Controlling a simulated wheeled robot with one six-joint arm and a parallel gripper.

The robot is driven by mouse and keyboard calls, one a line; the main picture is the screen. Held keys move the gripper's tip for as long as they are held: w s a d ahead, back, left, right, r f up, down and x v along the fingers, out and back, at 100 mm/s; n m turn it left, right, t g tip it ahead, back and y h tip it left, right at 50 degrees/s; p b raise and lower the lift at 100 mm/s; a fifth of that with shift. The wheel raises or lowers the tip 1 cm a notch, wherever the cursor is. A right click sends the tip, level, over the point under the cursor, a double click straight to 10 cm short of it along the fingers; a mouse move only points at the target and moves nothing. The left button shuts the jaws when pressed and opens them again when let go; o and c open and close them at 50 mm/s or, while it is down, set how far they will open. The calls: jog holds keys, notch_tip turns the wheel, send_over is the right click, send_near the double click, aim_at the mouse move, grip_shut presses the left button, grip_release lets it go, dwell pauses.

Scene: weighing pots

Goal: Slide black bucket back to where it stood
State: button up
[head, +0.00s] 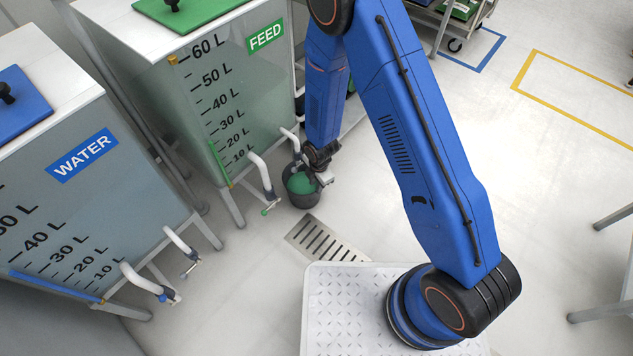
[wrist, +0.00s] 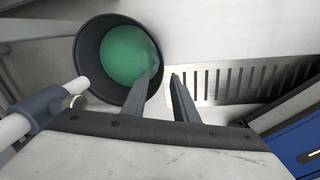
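The black bucket (head: 303,201) stands upright on the floor beside the FEED tank, with green liquid (head: 301,183) in it. It also shows in the wrist view (wrist: 90,60), seen from above. My gripper (head: 320,172) is at the bucket's right rim. In the wrist view my gripper (wrist: 161,76) has one finger inside the bucket and the other outside, with the rim between them. The fingers are apart and a gap shows beside the rim, so it looks open. The fingers' contact with the wall is partly hidden.
A floor drain grate (head: 327,240) lies just right of the bucket. The FEED tank (head: 220,100) and its bent outlet pipe (head: 261,172) stand close on the left. The WATER tank (head: 80,190) is further left. Open floor lies to the right, beyond my arm.

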aim_at(315, 199)
jog(key=shift+w+a+f, duration=0.1)
jog(key=shift+w+f, duration=0.05)
jog(key=shift+f, duration=1.65)
jog(key=shift+w+a+f, duration=0.1)
jog(key=shift+w+f, duration=0.05)
jog(key=shift+f, duration=1.6)
jog(key=shift+w+a+f, duration=0.1)
jog(key=shift+w+f, duration=0.05)
jog(key=shift+f, duration=1.65)
jog(key=shift+c, duration=0.2)
grip_shut()
